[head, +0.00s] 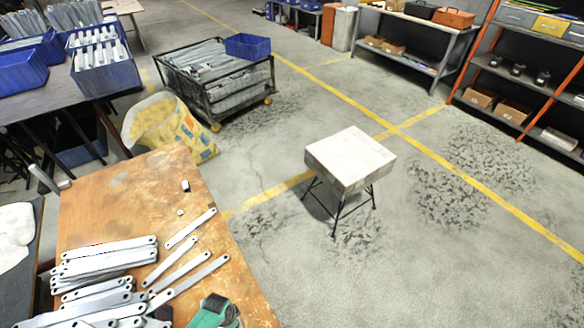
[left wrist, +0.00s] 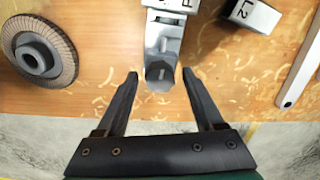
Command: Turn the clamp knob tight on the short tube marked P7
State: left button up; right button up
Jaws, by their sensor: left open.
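In the left wrist view a grey clamp (left wrist: 165,38) stands at the top centre, with a dark grey knob (left wrist: 160,76) at its near end. A white labelled piece (left wrist: 172,4) is cut off by the top edge; a letter like P shows, the rest is out of view. My left gripper (left wrist: 160,82) is open, its two dark fingertips on either side of the knob with gaps showing. I cannot tell its height relative to the knob. A white block marked L2 (left wrist: 252,14) lies to the right.
A round abrasive disc (left wrist: 40,50) lies at left in the wrist view, a flat metal bracket (left wrist: 302,75) at right. In the head view many brackets (head: 105,257) are piled on the wooden table (head: 120,190). A stool (head: 350,160) stands apart on the floor.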

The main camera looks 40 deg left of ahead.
pick_arm(q)
jog(key=n, duration=0.4)
grip_shut()
dwell(0.4)
